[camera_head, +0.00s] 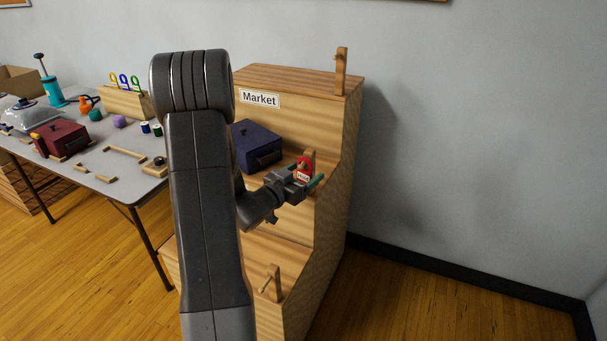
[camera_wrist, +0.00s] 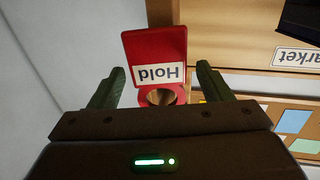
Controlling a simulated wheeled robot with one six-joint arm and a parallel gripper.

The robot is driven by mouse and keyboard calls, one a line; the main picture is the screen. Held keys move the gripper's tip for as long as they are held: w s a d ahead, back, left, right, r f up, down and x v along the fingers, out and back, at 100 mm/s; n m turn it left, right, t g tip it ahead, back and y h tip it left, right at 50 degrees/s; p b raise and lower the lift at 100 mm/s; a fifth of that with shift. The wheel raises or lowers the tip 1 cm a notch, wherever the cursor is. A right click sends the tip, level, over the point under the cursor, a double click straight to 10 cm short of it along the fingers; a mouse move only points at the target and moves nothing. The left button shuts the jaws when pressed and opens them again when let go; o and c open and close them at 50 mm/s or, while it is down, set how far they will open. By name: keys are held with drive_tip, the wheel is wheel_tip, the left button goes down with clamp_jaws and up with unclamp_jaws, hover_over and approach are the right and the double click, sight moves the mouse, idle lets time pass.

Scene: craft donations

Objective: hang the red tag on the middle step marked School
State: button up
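The red tag (camera_wrist: 154,45) carries a white label reading "Hold", upside down in the wrist view. Its ring lies between my gripper's (camera_wrist: 160,80) two green fingers, with a visible gap on each side; the gripper is open. Brown wood shows through the ring, which appears to be around the peg of a wooden post (camera_wrist: 160,12). In the head view the tag (camera_head: 304,165) is at the post (camera_head: 311,154) on the middle step (camera_head: 285,164), in front of my gripper (camera_head: 305,180). My arm hides much of the steps; no School label shows.
A dark blue box (camera_head: 256,146) stands on the middle step, left of the post. The top step has a post (camera_head: 341,72) and a "Market" label (camera_head: 259,99); the bottom step has another peg post (camera_head: 275,282). A cluttered table (camera_head: 90,170) stands left. Floor at right is clear.

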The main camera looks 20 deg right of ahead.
drive_tip(key=v, duration=1.4)
drive_tip(key=shift+b, duration=0.4)
drive_tip(key=shift+d, duration=0.1)
drive_tip(key=p+x, duration=0.1)
drive_tip(key=x, duration=1.3)
drive_tip(key=shift+r+p, duration=0.25)
drive_tip(key=shift+p, duration=0.05)
drive_tip(key=shift+s+a+r, duration=0.1)
drive_tip(key=shift+s+a, duration=0.25)
drive_tip(key=shift+a, duration=0.15)
